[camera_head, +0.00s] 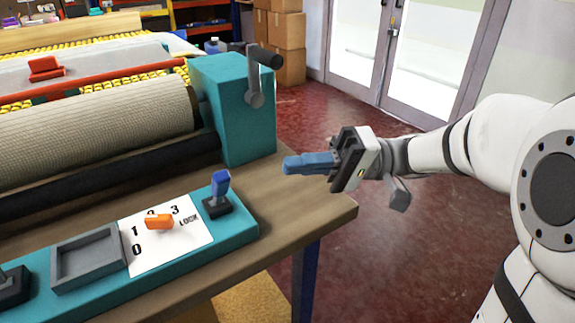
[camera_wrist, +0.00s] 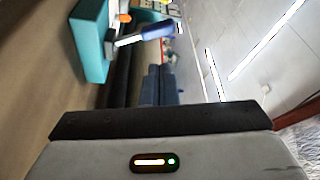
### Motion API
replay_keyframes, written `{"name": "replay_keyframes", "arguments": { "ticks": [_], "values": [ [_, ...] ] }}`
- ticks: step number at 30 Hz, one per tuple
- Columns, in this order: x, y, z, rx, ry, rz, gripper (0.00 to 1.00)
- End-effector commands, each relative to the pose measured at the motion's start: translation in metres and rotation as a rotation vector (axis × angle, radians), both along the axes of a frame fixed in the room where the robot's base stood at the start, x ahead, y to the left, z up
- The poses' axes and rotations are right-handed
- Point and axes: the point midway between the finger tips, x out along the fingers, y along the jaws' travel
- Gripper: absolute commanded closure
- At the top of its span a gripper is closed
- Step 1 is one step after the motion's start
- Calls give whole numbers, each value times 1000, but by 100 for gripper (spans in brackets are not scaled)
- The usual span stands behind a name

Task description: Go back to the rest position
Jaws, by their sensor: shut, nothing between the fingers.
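My gripper (camera_head: 288,165) is shut and empty, its blue fingers pointing left, held in the air beside the right end of the wooden table (camera_head: 317,211). It touches nothing in the head view. In the wrist view the blue fingers of my gripper (camera_wrist: 158,86) lie together above the dark gripper body. My white arm reaches in from the right edge of the head view.
The teal control panel (camera_head: 232,231) bears an orange knob (camera_head: 158,222), a blue-topped lever (camera_head: 221,184) and a grey tray (camera_head: 88,261). Behind stands a teal machine housing (camera_head: 228,110) with a grey crank (camera_head: 255,90) and a beige roll (camera_head: 100,130). Red floor (camera_head: 300,115) is free.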

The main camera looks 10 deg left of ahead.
Motion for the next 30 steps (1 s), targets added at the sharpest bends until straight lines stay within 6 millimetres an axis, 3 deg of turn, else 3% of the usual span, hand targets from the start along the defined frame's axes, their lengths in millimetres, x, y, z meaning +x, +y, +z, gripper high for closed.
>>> {"name": "replay_keyframes", "arguments": {
  "ticks": [11, 17, 23, 30],
  "values": [
    [-6, 2, 8, -62, 11, 3, 100],
    [-33, -1, 22, -396, 73, -6, 100],
    [-58, -28, 25, -804, 99, -87, 100],
    [-69, -85, 46, -1230, 35, -278, 100]
  ]
}}
